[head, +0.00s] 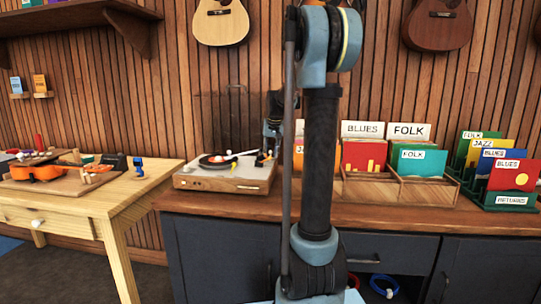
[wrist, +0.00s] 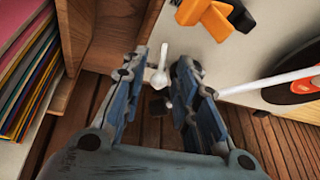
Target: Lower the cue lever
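The turntable (head: 220,180) stands on the counter, with a pale top, wooden sides, a black record with a red centre, and a white tonearm (head: 237,156). In the wrist view, a small pale lever with a rounded end, seemingly the cue lever (wrist: 160,77), sticks out near the turntable's edge. My gripper (wrist: 164,58) is open, with its two fingers on either side of this lever; I cannot tell whether either touches it. In the head view, my gripper (head: 266,156) is at the turntable's right end, partly hidden by my arm.
An orange and black piece (wrist: 213,16) sits on the turntable top close by. The wooden record crate (head: 420,188) is right of the turntable. A wooden workbench (head: 125,196) with an orange ukulele is at left. A green returns rack (head: 510,203) stands far right.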

